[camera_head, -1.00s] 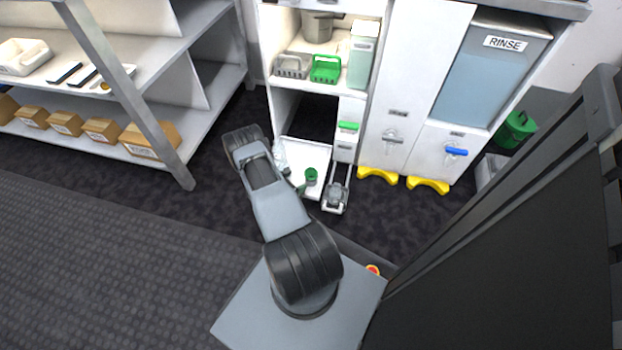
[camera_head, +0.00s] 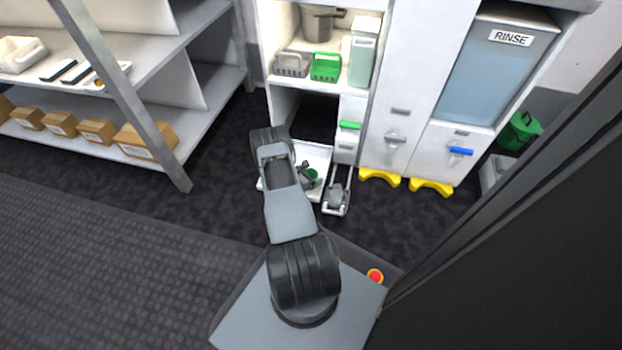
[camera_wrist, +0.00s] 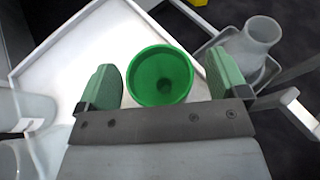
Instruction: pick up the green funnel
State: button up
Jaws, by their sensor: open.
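The green funnel (camera_wrist: 160,76) shows in the wrist view with its round mouth facing the camera, over the white tray (camera_wrist: 70,58). My gripper (camera_wrist: 165,80) is open, with one green-padded finger on each side of the funnel and a gap to each. I cannot tell how far the funnel lies below the fingertips.
A grey bottle-like vessel (camera_wrist: 258,36) stands in a holder right of the tray. Pale clear containers (camera_wrist: 30,112) are at the left. The cabinet with a green basket (camera_head: 325,67) rises behind. Yellow floor feet (camera_head: 380,178) stand to the right.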

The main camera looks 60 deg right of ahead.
jog(key=c, duration=1)
jog(key=shift+o, duration=0.2)
